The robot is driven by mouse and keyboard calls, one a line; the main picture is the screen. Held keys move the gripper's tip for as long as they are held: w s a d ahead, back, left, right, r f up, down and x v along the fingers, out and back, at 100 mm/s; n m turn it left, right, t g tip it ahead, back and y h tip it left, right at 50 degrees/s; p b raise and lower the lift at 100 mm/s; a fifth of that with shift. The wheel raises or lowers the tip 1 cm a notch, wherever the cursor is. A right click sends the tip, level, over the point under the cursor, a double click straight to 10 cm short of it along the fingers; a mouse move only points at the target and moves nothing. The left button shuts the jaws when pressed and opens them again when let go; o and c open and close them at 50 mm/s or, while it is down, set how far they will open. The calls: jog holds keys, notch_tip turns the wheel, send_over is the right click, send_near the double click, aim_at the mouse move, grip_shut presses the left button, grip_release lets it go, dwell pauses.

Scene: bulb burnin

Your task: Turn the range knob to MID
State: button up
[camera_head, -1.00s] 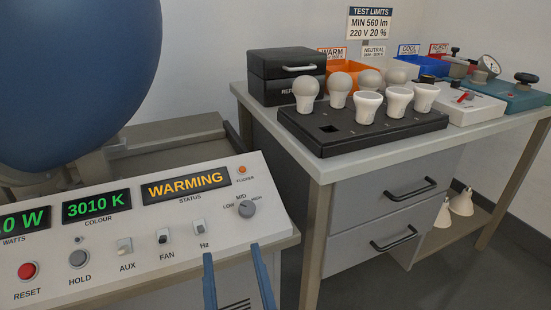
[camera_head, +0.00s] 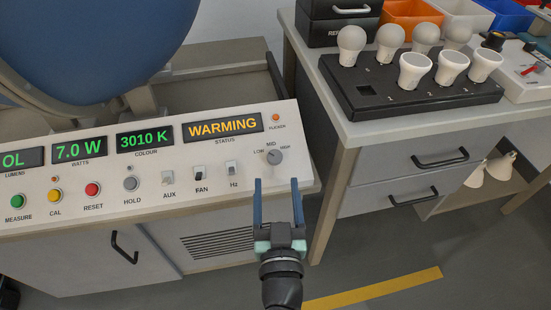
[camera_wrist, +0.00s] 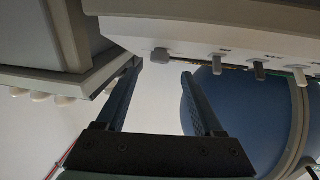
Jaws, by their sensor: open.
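The range knob (camera_head: 274,157) is a small grey round knob at the right end of the sloped white panel (camera_head: 150,190), with LOW, MID and HIGH printed around it. Its pointer is too small to read surely. My gripper (camera_head: 277,182) is open and empty, its two blue fingers pointing at the panel just below the knob in the head view. In the wrist view, the knob (camera_wrist: 160,56) shows beyond and between the fingertips (camera_wrist: 161,68), nearer the left one. The fingers look apart from it.
Toggle switches AUX, FAN and Hz (camera_head: 231,168) sit left of the knob. The STATUS display (camera_head: 222,126) reads WARMING. A blue sphere (camera_head: 90,40) stands behind the panel. A bench with a black bulb tray (camera_head: 400,100) stands to the right, a gap between.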

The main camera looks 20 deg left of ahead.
aim_at(275, 161)
jog(key=shift+p+x, duration=0.4)
jog(key=shift+x, duration=2.65)
grip_shut()
